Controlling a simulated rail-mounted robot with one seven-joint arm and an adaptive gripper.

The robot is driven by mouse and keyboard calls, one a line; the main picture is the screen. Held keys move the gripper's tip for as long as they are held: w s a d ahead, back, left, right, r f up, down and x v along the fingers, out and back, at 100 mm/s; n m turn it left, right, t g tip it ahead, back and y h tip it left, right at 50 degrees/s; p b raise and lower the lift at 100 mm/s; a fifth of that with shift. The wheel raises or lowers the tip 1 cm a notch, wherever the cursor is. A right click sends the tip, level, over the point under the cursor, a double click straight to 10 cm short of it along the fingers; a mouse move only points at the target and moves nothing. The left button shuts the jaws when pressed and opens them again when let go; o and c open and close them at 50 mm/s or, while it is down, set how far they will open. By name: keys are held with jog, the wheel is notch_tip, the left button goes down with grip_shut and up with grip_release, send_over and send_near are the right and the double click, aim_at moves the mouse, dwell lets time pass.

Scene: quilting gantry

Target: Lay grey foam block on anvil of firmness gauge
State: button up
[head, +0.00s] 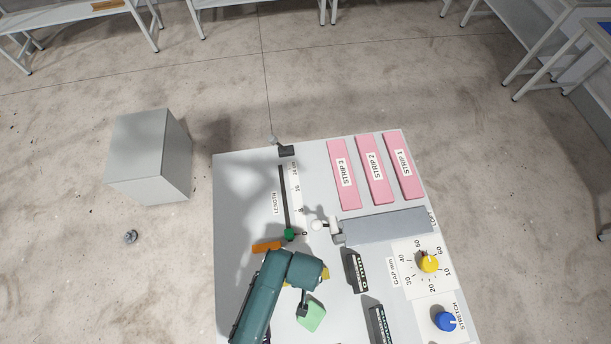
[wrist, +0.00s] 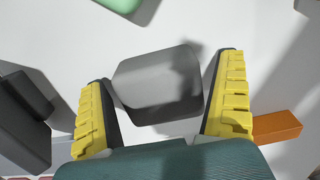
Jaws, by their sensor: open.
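The grey foam block (wrist: 158,90) lies on the pale table top in the wrist view, between my two yellow fingers. My gripper (wrist: 165,68) is open, with a finger on either side of the block. The left finger is close to the block's left edge; I cannot tell whether it touches. A wider gap shows at the right finger. In the head view my teal arm hides the block, and only bits of yellow finger show. No part is clearly marked as the firmness gauge or its anvil, so I cannot tell which it is.
An orange block (head: 267,246) and a green pad (head: 312,316) lie near my gripper. Dark units (head: 356,271) stand to the right, with a yellow dial (head: 429,263) and a blue dial (head: 446,321) beyond. Pink strips (head: 374,170) lie at the back right, near a grey slab (head: 385,225).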

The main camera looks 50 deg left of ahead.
jog(key=c, duration=0.7)
jog(key=shift+c, duration=0.3)
notch_tip(320, 180, up, 10)
jog(key=shift+p, duration=0.6)
